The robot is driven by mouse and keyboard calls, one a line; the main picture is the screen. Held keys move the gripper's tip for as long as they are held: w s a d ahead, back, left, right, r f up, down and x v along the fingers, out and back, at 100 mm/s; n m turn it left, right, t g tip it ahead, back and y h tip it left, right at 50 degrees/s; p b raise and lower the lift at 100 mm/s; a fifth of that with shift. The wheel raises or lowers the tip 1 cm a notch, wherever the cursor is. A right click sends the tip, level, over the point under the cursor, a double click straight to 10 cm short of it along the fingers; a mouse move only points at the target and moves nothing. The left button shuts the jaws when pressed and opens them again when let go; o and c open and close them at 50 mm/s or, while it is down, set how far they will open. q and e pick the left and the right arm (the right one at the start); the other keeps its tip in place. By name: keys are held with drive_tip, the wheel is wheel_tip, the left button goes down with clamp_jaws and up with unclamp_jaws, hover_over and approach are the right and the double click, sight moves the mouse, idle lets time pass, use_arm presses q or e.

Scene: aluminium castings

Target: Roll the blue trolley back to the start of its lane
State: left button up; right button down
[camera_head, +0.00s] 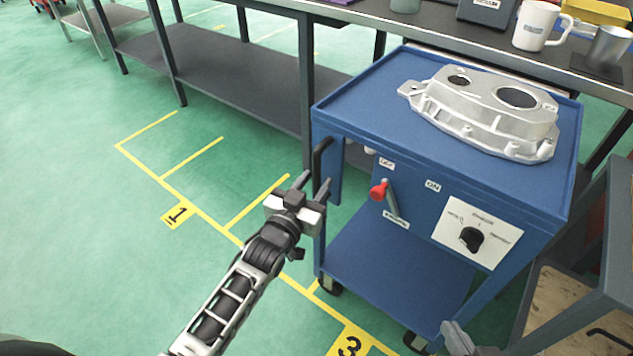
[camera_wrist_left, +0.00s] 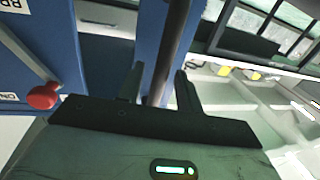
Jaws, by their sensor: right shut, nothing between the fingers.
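The blue trolley (camera_head: 370,92) stands at the right in the head view, by the lane tag marked 3. A metal casting lies on its top. Its black upright handle (camera_head: 320,155) is at its left corner. My left gripper (camera_head: 314,184) is at this handle. In the left wrist view the handle bar (camera_wrist_left: 172,50) runs between the two spread fingers, with gaps beside it. My right gripper (camera_head: 458,338) shows only partly at the lower edge, low in front of the trolley, apart from the handle. The yellow floor lane (camera_head: 205,212) runs left from the trolley to the tag marked 1.
The casting (camera_head: 490,112) rests flat on the trolley top. A red-knobbed lever (camera_head: 378,192) and a dial panel (camera_head: 476,233) are on its front. A grey workbench (camera_head: 215,20) stands behind, carrying a white mug (camera_head: 533,27). Another bench is at the right. The floor to the left is clear.

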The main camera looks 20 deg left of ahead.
use_arm(q)
drive_tip(key=shift+w+d, duration=0.1)
drive_tip(key=shift+w, duration=0.65)
clamp_jaws()
